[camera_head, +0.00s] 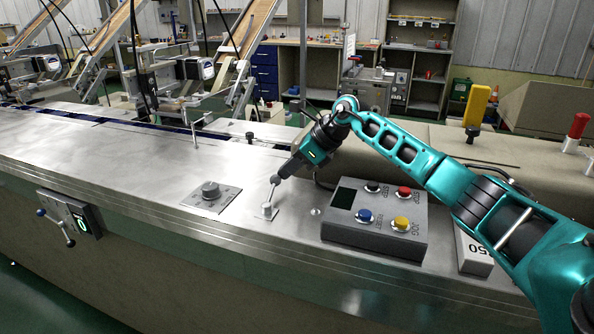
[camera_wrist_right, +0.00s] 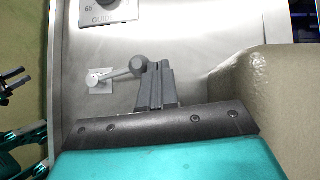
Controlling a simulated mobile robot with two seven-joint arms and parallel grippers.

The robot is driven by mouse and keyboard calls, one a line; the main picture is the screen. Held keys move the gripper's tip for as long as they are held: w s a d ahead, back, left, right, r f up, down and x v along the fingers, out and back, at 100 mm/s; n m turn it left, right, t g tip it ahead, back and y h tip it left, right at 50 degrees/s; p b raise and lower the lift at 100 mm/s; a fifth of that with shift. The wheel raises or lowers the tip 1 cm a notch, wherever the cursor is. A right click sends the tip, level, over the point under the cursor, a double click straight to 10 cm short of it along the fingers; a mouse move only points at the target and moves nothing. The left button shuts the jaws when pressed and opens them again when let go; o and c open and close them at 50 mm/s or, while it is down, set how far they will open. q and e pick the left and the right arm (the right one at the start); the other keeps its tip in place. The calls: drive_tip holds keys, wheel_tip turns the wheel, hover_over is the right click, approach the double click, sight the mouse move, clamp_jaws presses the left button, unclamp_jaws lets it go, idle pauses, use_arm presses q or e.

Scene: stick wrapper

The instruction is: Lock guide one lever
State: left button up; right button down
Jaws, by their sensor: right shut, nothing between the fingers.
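The guide one lever (camera_head: 267,208) is a small metal lever on a square plate on the steel top, with a grey ball knob at its raised end. It also shows in the right wrist view (camera_wrist_right: 121,74), its arm pointing right from the plate to the knob. My right gripper (camera_head: 285,174) is shut and empty, with its fingertips right at the knob; in the right wrist view the fingers (camera_wrist_right: 157,70) are beside the knob. Whether they touch it I cannot tell. What looks like my left gripper (camera_wrist_right: 17,78) shows small and dark at the left edge of the wrist view.
A dial on a plate (camera_head: 210,194) is left of the lever. A grey button box (camera_head: 375,245) with red, blue and yellow buttons stands to the right. A crank handle (camera_head: 68,215) is on the front face. The steel top further left is mostly clear.

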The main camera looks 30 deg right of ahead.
drive_tip(key=shift+w+a, duration=0.8)
drive_tip(key=shift+w, duration=0.25)
idle(0.4)
drive_tip(key=shift+s, duration=0.1)
